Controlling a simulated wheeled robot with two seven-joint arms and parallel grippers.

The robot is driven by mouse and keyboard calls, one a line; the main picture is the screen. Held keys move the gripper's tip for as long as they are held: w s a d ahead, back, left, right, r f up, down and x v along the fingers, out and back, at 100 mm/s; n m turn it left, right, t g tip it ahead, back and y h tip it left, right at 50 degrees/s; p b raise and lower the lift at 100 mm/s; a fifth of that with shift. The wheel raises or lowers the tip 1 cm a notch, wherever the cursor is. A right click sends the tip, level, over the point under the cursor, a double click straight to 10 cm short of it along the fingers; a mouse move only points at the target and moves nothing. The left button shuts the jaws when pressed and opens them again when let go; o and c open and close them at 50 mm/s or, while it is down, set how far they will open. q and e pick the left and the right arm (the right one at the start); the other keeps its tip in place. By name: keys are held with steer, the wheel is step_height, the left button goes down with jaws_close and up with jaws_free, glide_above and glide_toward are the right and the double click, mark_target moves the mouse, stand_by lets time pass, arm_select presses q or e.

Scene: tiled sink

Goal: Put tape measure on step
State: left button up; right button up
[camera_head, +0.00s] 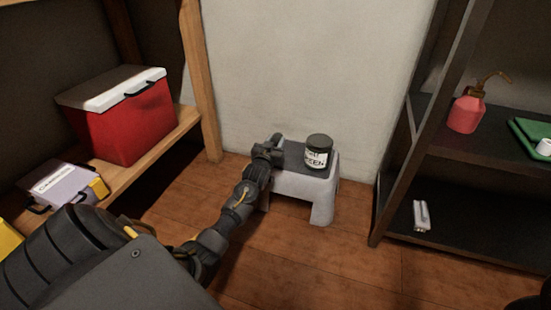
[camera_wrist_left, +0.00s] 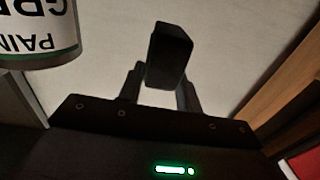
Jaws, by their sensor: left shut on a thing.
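The step (camera_head: 325,190) is a small white stool with a dark grey top, standing on the floor against the wall. My left gripper (camera_head: 269,152) is at the left edge of the step's top, as seen in the head view. In the left wrist view its fingers (camera_wrist_left: 163,85) are shut on a black boxy thing, which I take as the tape measure (camera_wrist_left: 170,52). In the head view the tape measure cannot be told apart from the dark gripper. Whether it touches the step is unclear.
A paint can (camera_head: 318,152) stands on the right part of the step; it also shows in the left wrist view (camera_wrist_left: 40,30). A wooden shelf (camera_head: 180,122) with a red cooler (camera_head: 125,120) is at left. A dark shelf (camera_head: 470,160) is at right.

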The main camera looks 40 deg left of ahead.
arm_select(q)
steer(key=shift+w+a+f, duration=0.2)
steer(key=shift+w+f, duration=0.05)
steer(key=shift+f, duration=0.05)
steer(key=shift+w+a+f+b, duration=0.1)
steer(key=shift+f+b, duration=0.15)
steer(key=shift+b, duration=0.05)
step_height(320, 180, down, 3)
steer(key=b, duration=0.3)
steer(key=shift+f, duration=0.2)
steer(key=shift+r, duration=0.15)
steer(key=o, duration=1.2)
steer(key=shift+c, duration=0.2)
